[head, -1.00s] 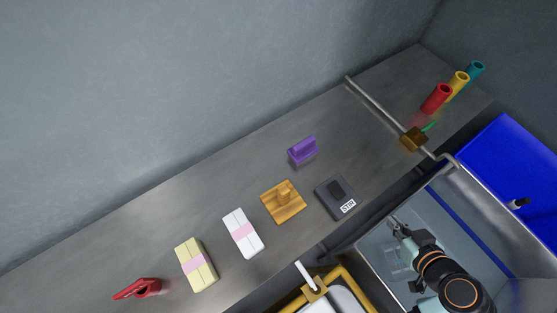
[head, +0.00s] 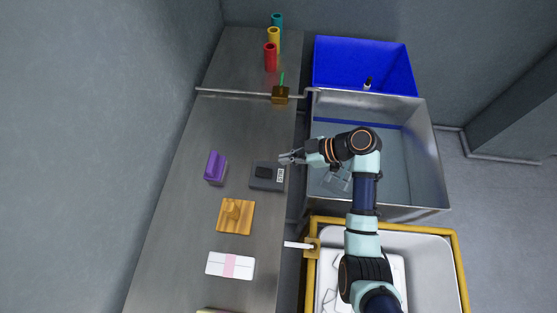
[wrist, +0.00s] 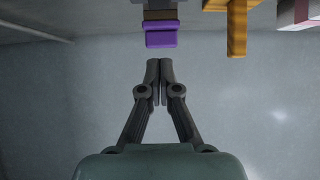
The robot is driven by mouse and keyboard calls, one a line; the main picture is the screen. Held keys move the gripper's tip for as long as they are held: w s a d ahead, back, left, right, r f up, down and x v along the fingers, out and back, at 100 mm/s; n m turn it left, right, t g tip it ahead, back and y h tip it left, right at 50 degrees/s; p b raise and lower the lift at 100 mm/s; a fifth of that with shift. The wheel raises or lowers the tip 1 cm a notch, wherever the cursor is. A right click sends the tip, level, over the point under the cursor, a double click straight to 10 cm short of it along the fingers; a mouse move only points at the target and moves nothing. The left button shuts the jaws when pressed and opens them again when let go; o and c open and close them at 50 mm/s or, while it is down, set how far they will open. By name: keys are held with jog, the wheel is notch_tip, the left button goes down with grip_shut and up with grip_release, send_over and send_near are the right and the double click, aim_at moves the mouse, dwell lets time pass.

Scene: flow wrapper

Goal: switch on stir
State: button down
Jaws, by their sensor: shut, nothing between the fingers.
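A dark grey switch box (head: 259,184) with a black rocker (head: 265,173) and a white "STIR" label (head: 280,176) sits on the steel counter near its right edge in the head view. My gripper (head: 284,159) is shut and empty. In the head view its tips appear at the upper right corner of the box, and I cannot tell whether they touch it. The wrist view shows the closed fingertips (wrist: 159,62) pointing toward a purple block, with the switch not recognisable there.
A purple block (head: 215,168), a wooden block with a knob (head: 235,216) and a white banded pack (head: 230,265) stand on the counter (head: 190,215). A rail (head: 240,93) crosses behind. Red, yellow and teal cups are at the back. A blue bin (head: 360,60) and steel basin lie right.

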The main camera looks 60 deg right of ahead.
jog(key=b, duration=0.1)
send_over(256, 171)
jog(key=s+d, duration=0.2)
jog(key=s, duration=0.1)
notch_tip(256, 171, down, 4)
jog(key=shift+s+a+f, duration=0.1)
jog(key=shift+s+f, duration=0.05)
jog(key=shift+f, duration=0.05)
jog(key=f, duration=0.1)
jog(key=f+b, duration=0.1)
jog(key=f, duration=0.1)
jog(key=shift+w+a+f, duration=0.2)
jog(key=shift+w, duration=0.2)
jog(key=shift+w+f, duration=0.15)
jog(key=shift+f, duration=0.15)
jog(key=shift+w+a+f+g, duration=0.15)
jog(key=shift+f+g, duration=0.1)
jog(key=shift+g, duration=0.15)
jog(key=shift+s, duration=0.2)
